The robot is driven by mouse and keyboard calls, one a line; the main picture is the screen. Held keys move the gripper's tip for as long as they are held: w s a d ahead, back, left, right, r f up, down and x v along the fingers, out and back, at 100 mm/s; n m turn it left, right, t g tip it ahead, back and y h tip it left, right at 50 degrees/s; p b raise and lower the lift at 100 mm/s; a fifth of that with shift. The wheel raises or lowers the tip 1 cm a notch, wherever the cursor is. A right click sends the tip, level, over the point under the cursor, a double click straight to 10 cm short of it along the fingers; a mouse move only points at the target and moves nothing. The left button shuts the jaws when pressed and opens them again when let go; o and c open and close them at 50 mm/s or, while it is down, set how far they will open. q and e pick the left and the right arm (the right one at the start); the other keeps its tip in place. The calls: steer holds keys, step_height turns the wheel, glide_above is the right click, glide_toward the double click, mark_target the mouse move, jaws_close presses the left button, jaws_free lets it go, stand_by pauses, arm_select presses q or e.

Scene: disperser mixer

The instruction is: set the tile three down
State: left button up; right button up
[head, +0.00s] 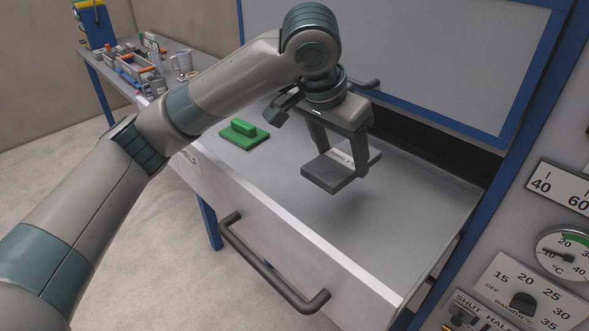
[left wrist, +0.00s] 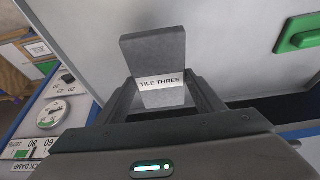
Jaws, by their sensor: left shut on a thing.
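The tile three is a dark grey slab (head: 326,176) with a white label. The label reads "TILE THREE" in the left wrist view (left wrist: 154,52). My left gripper (head: 340,157) is shut on the tile, a finger on either side. The tile is held above the pale grey floor of the pulled-out drawer (head: 400,215), with a soft shadow beneath it. A green block with a raised grip (head: 244,133) lies on the drawer floor to the left; it also shows in the left wrist view (left wrist: 300,32). My right gripper is not in view.
The drawer has a bar handle (head: 268,272) on its front. A raised blue-framed panel (head: 420,60) stands behind it over a dark opening. A control panel with dials (head: 525,295) is at right. A cluttered bench (head: 150,75) stands at back left. Drawer floor around the tile is clear.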

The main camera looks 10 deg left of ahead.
arm_select(q)
steer(key=shift+s+f+p, duration=0.1)
steer(key=shift+f+p, duration=0.3)
steer(key=shift+f, duration=0.25)
step_height(320, 180, down, 4)
steer(key=shift+f+p, duration=0.2)
steer(key=shift+p, duration=0.45)
steer(key=shift+f, duration=0.15)
steer(key=shift+f, duration=0.15)
step_height(320, 180, down, 2)
steer(key=shift+f+p, duration=0.2)
steer(key=shift+p, duration=0.35)
steer(key=shift+f, duration=0.55)
steer(key=shift+f, duration=0.1)
